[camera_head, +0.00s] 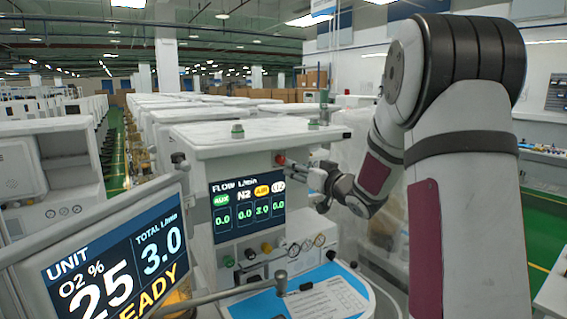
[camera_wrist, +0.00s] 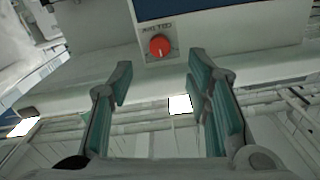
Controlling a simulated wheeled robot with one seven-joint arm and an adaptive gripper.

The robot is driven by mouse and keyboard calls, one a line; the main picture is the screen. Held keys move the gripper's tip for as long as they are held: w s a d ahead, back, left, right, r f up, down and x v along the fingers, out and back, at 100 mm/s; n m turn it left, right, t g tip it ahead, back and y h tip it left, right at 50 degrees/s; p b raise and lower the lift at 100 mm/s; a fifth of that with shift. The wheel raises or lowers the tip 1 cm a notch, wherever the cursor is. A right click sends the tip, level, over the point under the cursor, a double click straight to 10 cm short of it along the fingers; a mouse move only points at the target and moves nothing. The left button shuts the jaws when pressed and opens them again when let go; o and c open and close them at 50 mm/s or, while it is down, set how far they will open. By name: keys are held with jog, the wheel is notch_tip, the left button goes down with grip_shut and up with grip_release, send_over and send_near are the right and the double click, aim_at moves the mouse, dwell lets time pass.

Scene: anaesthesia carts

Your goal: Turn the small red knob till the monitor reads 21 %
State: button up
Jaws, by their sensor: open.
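The small red knob (camera_wrist: 160,46) sits on a pale panel under a partly readable label in the wrist view. It also shows as a red spot (camera_head: 281,160) at the upper right of the cart front in the head view. My gripper (camera_wrist: 155,80) is open, with its two teal-padded fingers either side of the knob's line and nothing between them. The fingertips appear short of the knob; the exact gap is hard to tell. In the head view my gripper (camera_head: 300,168) is beside the knob, small and partly unclear. The monitor (camera_head: 110,262) reads O2 25 % and total 3.0 L/min.
The flow screen (camera_head: 247,207) on the cart reads 0.0, 0.0, 3.0 and 0.0. Below it are coloured knobs (camera_head: 250,254) and several gauges (camera_head: 306,244). A grey rod (camera_head: 225,294) crosses in front of the worktop (camera_head: 335,298). Rows of carts stand behind.

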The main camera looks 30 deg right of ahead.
aim_at(282, 161)
jog(key=w, duration=0.8)
jog(key=shift+a, duration=0.1)
grip_shut()
